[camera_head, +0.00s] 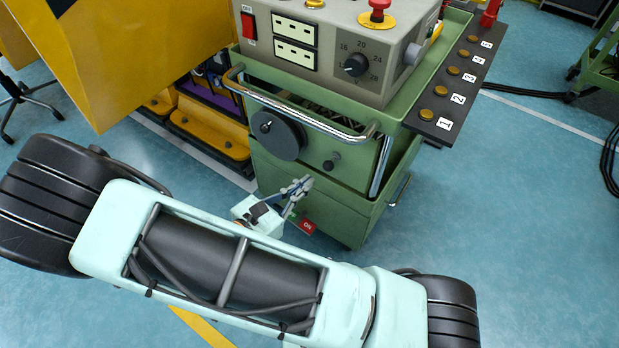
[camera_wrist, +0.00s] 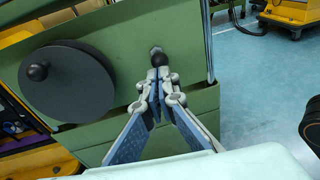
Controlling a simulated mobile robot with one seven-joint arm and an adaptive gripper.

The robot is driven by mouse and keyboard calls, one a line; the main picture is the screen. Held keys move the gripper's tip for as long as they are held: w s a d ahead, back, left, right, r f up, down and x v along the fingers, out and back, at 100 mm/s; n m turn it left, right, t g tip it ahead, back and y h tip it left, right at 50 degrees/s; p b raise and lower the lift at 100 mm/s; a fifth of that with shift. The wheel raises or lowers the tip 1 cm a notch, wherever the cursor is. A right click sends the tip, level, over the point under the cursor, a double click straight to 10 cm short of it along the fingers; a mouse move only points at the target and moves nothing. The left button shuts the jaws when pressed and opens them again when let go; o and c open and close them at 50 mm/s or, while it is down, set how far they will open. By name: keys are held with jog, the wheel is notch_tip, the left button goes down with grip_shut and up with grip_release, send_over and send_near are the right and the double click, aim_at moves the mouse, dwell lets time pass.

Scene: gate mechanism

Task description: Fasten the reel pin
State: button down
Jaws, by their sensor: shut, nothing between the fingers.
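The reel (camera_head: 278,135) is a dark grey disc with a small black handle knob, on the front of the green cart. It also shows at the left of the wrist view (camera_wrist: 72,92). The reel pin (camera_head: 331,163) appears to be the small black round knob right of the reel. In the wrist view the pin (camera_wrist: 159,58) stands just beyond my fingertips. My gripper (camera_head: 299,188) is shut and empty in front of the cart, below the pin. In the wrist view my gripper's fingers (camera_wrist: 159,86) converge under the knob; whether they touch it I cannot tell.
The green cart (camera_head: 300,190) carries a grey control box (camera_head: 330,50) and a chrome rail (camera_head: 300,112). A panel of numbered buttons (camera_head: 452,85) juts out at its right. A yellow panel (camera_head: 130,50) hangs at upper left.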

jog(key=p+v, duration=0.1)
jog(key=v, duration=0.7)
jog(key=shift+s+a+p, duration=0.2)
jog(key=shift+a+p, duration=0.05)
jog(key=shift+p, duration=0.05)
